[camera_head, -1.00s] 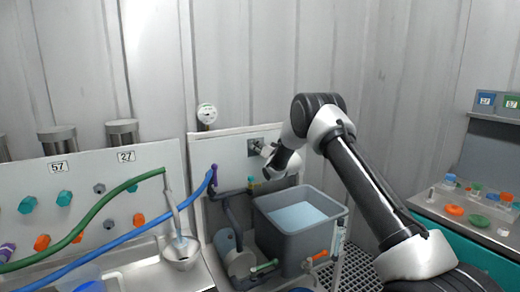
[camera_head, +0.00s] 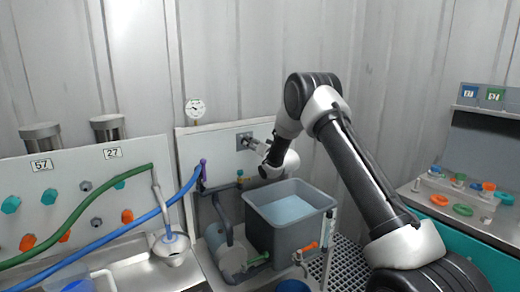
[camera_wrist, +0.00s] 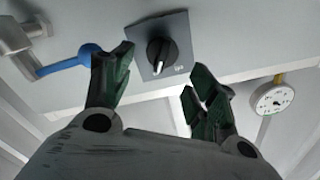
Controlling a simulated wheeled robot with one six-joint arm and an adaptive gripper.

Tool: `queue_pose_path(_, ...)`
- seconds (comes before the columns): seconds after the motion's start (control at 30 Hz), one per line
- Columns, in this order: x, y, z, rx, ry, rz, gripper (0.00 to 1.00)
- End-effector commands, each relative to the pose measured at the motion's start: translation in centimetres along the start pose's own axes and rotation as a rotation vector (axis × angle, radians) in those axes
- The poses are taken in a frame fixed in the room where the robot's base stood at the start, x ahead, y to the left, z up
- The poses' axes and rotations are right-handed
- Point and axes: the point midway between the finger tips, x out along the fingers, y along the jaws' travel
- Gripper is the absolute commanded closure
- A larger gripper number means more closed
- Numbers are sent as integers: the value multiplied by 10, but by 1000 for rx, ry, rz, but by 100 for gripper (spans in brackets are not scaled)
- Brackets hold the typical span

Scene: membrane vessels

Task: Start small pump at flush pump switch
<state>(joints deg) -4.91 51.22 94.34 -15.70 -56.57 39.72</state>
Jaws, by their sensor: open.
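The flush pump switch is a black rotary knob (camera_wrist: 162,52) on a dark square plate (camera_wrist: 180,24) fixed to a pale panel. A small white label at the plate's lower right is too small to read. In the head view the switch plate (camera_head: 243,141) shows high on the panel, partly covered by my gripper (camera_head: 256,145). In the wrist view my gripper (camera_wrist: 160,64) is open, with its dark green fingers apart below the knob, one on each side. The knob appears between and beyond the fingertips, and I see no contact.
A grey tank of water (camera_head: 290,215) stands below my gripper. The small pump (camera_head: 228,252) sits beside it with piping. A round gauge (camera_head: 195,109) is above the panel. A blue-handled valve (camera_wrist: 90,53) lies left of the fingers. Green (camera_head: 85,208) and blue hoses (camera_head: 120,238) cross at left.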

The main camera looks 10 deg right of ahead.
Motion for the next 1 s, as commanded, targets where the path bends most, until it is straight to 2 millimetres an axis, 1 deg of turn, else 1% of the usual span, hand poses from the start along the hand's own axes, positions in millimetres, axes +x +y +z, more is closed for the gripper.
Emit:
queue_pose_path(0.03, -12, 0, 0, 0, -1, 2, 42)
queue_pose_path(0.1, -28, 0, 0, -1, -1, 1, 42)
queue_pose_path(0.2, -46, 0, 0, 0, 0, 0, 42)
queue_pose_path(0.3, -60, 0, 0, 0, -1, 0, 42)
queue_pose_path(0.47, -69, 0, 0, 0, 0, 0, 42)
queue_pose_path(0.77, -70, 0, 0, -7, 0, -1, 42)
queue_pose_path(0.87, -70, 9, 12, -52, -51, 38, 42)
queue_pose_path(0.93, -75, 26, 32, -91, -136, 105, 42)
queue_pose_path(0.97, -80, 36, 45, -108, -186, 142, 42)
queue_pose_path(1.0, -90, 50, 63, -128, -258, 192, 42)
